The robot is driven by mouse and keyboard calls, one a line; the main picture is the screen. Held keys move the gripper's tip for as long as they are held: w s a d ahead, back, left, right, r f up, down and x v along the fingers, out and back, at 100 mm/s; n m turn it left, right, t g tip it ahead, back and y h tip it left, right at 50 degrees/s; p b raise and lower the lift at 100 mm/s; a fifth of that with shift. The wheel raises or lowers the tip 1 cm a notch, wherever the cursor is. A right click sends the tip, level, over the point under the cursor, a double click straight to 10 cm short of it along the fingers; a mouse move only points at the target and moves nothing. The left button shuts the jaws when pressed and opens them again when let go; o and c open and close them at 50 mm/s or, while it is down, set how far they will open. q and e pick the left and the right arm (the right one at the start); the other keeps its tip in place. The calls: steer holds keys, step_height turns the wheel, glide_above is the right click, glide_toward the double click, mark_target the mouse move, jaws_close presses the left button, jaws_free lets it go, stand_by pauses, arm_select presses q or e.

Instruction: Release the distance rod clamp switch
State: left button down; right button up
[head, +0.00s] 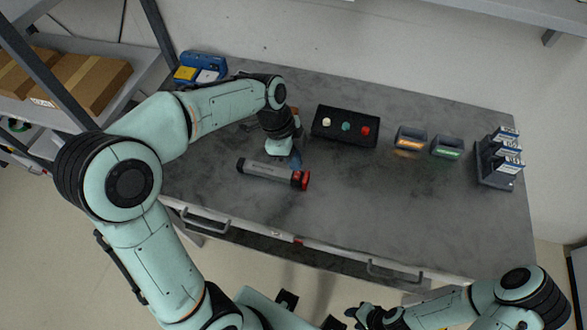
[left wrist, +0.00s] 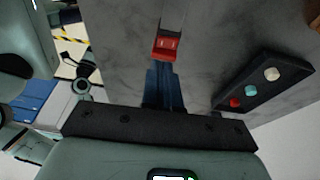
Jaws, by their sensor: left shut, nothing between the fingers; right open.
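A grey cylindrical rod device (head: 262,171) with a black rear end and a red front end (head: 301,180) lies on the grey table. My left gripper (head: 295,161) points down beside the red end, on its far side. In the left wrist view, its blue fingers (left wrist: 161,85) are together and empty, with their tips close to a red block (left wrist: 166,46) on the device. I cannot tell whether they touch it. No separate clamp switch can be made out. My right gripper (head: 364,315) is open and empty at the bottom, in front of the table.
A black box (head: 345,140) with white, green and red buttons lies behind the device. Two small bins (head: 410,138) and a rack of boxes (head: 497,165) stand to the right. A blue bin (head: 203,64) is at the back left. The table's (head: 400,215) front right is clear.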

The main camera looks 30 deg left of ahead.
mark_target(297, 178)
arm_select(q)
steer(key=shift+s+f, duration=0.2)
steer(key=shift+f, duration=1.7)
arm_select(e)
steer(key=shift+f, duration=0.1)
